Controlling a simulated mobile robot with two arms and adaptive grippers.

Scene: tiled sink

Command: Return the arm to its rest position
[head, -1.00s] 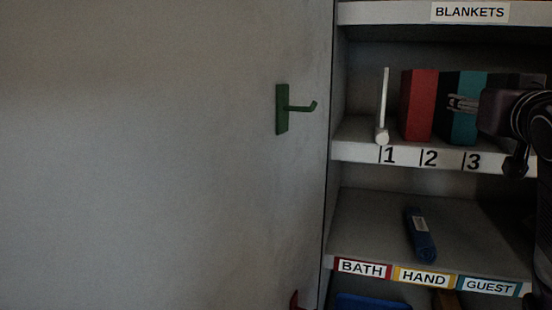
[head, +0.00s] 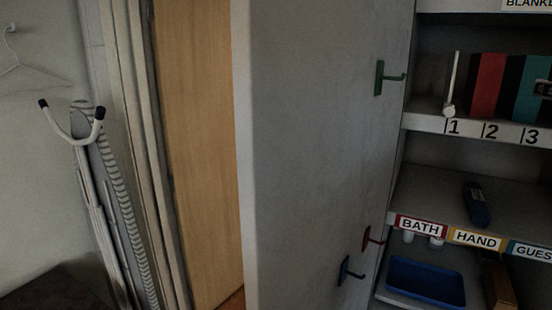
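My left gripper is not in view.
The shelf (head: 470,132) holds a red block (head: 488,85) and a white upright piece (head: 451,85). Below are a dark blue rolled item (head: 477,204) and a blue tray (head: 427,282). A grey panel (head: 315,150) with a green hook (head: 380,78) stands left of the shelves. A wooden door (head: 198,140) is farther left.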

